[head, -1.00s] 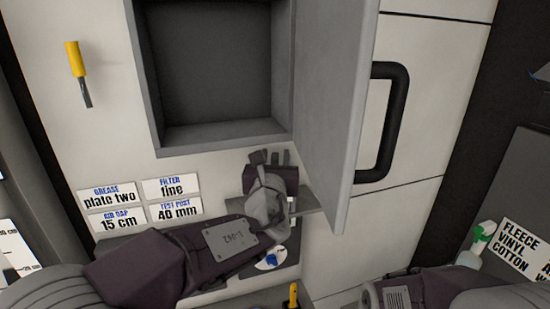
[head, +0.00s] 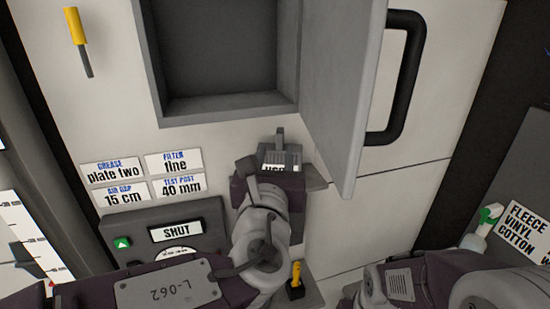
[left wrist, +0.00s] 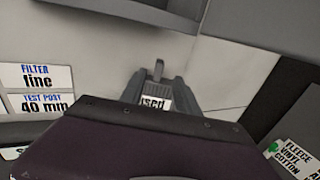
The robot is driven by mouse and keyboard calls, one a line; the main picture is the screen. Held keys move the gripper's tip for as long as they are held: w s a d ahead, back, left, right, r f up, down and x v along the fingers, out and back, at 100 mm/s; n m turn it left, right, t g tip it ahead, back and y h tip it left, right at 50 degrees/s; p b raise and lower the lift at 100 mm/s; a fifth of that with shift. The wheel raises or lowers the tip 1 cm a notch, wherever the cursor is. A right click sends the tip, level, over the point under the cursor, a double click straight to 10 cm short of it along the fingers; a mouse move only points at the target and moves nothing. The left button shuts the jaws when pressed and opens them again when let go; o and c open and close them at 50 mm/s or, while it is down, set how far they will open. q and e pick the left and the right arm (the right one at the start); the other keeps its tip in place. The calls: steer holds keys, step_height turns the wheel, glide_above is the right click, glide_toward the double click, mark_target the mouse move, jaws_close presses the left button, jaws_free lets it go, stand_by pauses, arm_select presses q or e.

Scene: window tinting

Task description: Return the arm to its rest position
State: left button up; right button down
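My left gripper (head: 280,153) is in the lower middle of the head view, below the open cabinet. Its two grey fingers are spread. A label reading "used" shows between them in the left wrist view (left wrist: 155,103). A small grey upright piece stands just beyond the fingers; I cannot tell what it belongs to. I see nothing held. My left forearm lies along the bottom of the head view. My right arm shows at the bottom right, but its fingers are not visible.
The grey cabinet (head: 163,70) is open, and its door (head: 345,90) sticks out right of my left gripper. A dark panel (head: 130,222) with a "SHUT" sign is at lower left. A yellow-handled lever (head: 296,274) stands close to my left arm. A spray bottle (head: 483,228) is at right.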

arm_select(q)
steer(key=w+a+f+n+g+y+b, duration=0.1)
steer(key=w+a+f+n+g+y, duration=0.2)
steer(key=a+f, duration=0.6)
steer(key=w+a+f+n+g+y+b, duration=0.1)
steer(key=a+f+n+g+y, duration=0.3)
steer(key=a+f, duration=0.45)
steer(key=s+a+f+n+g+y+b, duration=0.1)
steer(key=s+a+f+n+g, duration=0.4)
steer(key=a+f, duration=0.4)
steer(key=s+d+f+n+g+h, duration=0.1)
steer(key=s+f+n+g+h, duration=0.25)
steer(key=s+f+n, duration=0.8)
steer(key=s+d+f+n+g+h, duration=0.1)
steer(key=s+d+f+n+h, duration=0.1)
steer(key=d+n, duration=0.6)
step_height(320, 180, down, 2)
steer(key=n+h, duration=0.1)
steer(key=n, duration=0.4)
steer(key=shift+d+n+b, duration=0.3)
steer(key=shift+n, duration=0.05)
